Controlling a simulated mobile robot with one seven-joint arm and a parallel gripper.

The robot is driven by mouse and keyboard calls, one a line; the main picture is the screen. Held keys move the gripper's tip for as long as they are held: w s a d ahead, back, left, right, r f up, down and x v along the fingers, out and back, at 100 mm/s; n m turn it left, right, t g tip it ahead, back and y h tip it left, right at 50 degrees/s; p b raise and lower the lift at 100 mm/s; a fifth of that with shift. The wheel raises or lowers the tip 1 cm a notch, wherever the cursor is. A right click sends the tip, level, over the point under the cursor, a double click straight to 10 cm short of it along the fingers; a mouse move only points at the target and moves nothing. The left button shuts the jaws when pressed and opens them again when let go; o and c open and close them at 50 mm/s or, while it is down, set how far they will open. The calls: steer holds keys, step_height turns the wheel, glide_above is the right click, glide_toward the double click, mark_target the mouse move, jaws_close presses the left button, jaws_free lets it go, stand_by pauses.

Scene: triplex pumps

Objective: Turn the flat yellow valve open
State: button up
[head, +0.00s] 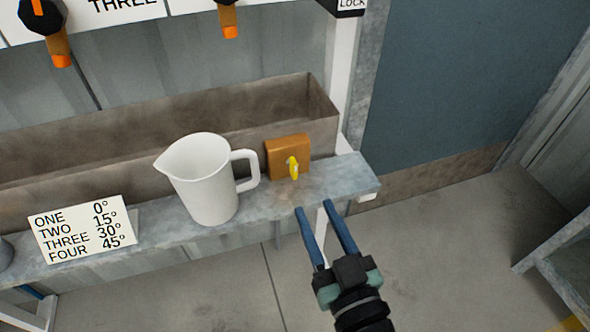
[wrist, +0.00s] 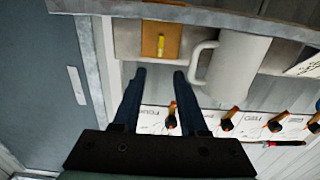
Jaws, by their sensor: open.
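The flat yellow valve (head: 292,167) is a small handle on the front of an orange-brown block (head: 275,157), which sits on the grey ledge at the trough's right end. In the head view the handle looks close to upright. The valve also shows in the wrist view (wrist: 160,45), on its block beyond the fingertips. My gripper (head: 313,205) has two blue fingers spread apart with nothing between them. In the head view its fingertips are below and slightly right of the valve, apart from it. In the wrist view my gripper (wrist: 160,72) points toward the block.
A white pitcher (head: 205,180) stands on the ledge just left of the block. A sign with angles (head: 82,229) stands farther left. A long trough (head: 120,150) runs behind. Orange-handled valves (head: 59,48) hang above. Open floor lies right of the ledge.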

mark_target(295, 167)
steer(key=x, duration=1)
steer(key=shift+w+a, duration=0.1)
steer(key=shift+w, duration=0.25)
jaws_close()
